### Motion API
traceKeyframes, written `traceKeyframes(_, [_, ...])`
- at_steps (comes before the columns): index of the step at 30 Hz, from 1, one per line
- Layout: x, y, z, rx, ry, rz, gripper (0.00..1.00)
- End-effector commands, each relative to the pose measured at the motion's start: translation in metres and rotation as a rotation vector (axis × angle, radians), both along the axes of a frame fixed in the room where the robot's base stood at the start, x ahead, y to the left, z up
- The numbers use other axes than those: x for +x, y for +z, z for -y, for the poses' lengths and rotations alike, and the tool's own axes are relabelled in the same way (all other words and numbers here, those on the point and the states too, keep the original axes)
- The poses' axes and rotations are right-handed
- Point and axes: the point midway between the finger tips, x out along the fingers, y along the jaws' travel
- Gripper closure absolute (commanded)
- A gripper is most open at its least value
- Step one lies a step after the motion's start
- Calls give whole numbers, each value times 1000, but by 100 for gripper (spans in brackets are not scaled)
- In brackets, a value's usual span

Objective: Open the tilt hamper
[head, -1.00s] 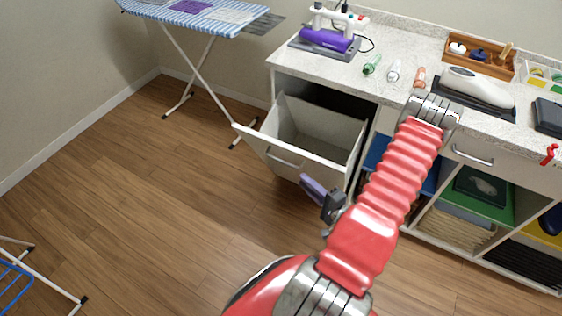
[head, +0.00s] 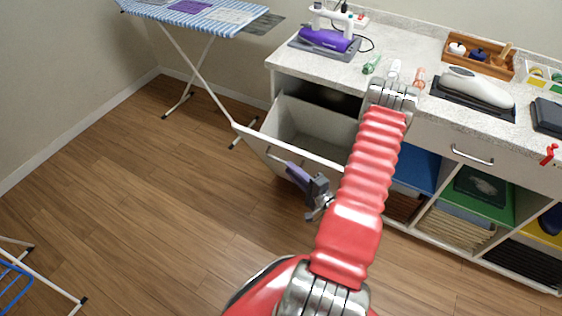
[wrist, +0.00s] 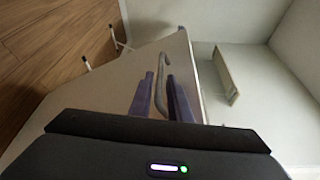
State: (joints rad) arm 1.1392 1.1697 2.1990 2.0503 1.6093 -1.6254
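The tilt hamper's front panel (head: 262,146) leans outward from the counter, with its pale bin (head: 295,117) exposed behind it. My gripper (head: 290,167) is at the outer face of this panel, and its purple fingers cover part of the handle area in the head view. In the wrist view, the grey bent handle (wrist: 161,83) passes between the two purple fingers of my gripper (wrist: 161,82). The fingers stand apart with gaps beside the bar, so it looks ungripped. My red arm hides the right part of the hamper in the head view.
Open shelves with folded towels (head: 461,226) are right of the hamper. An ironing board (head: 200,14) stands back left. The wooden floor (head: 150,200) in front is clear.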

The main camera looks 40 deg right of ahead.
Motion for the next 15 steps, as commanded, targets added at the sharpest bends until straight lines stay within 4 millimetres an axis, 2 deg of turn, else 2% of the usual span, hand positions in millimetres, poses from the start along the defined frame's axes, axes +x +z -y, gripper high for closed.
traceKeyframes(15, [59, -4, 2, -1, 2, -1, 83])
